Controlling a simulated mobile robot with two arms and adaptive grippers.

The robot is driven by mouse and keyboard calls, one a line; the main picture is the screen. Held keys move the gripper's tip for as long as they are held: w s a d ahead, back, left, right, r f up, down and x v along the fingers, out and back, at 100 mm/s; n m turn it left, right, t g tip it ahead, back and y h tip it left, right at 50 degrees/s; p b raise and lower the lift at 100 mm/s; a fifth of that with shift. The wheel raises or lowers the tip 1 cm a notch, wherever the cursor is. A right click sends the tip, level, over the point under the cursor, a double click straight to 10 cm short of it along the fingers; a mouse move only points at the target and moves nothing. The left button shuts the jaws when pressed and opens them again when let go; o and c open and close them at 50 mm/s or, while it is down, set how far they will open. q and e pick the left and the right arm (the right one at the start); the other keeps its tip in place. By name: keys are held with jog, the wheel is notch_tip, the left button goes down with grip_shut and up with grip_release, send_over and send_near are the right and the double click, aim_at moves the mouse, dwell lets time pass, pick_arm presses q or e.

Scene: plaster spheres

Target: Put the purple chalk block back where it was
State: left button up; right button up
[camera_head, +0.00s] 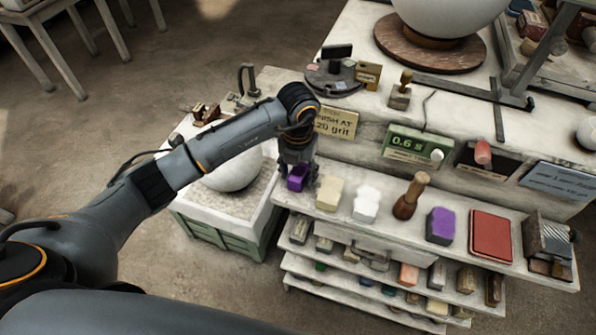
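A purple block (297,178) is between the fingers of my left gripper (299,172), at the left end of the upper shelf (327,214). The fingers look closed on its sides and partly cover it. I cannot tell whether its underside touches the shelf. My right gripper is not in view.
A cream block (328,193) and a white lumpy piece (366,203) stand just right of my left gripper. A white sphere (232,172) sits in a green crate (225,238) to its left. A timer reading 0.6 s (416,147) is behind. Lower shelves hold several small blocks.

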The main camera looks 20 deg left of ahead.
aim_at(298, 171)
pick_arm(q)
jog(key=shift+r, duration=0.1)
jog(key=shift+r, duration=0.15)
jog(key=shift+w+r, duration=0.1)
jog(key=shift+r, duration=0.3)
notch_tip(298, 171, up, 11)
jog(key=b, duration=0.3)
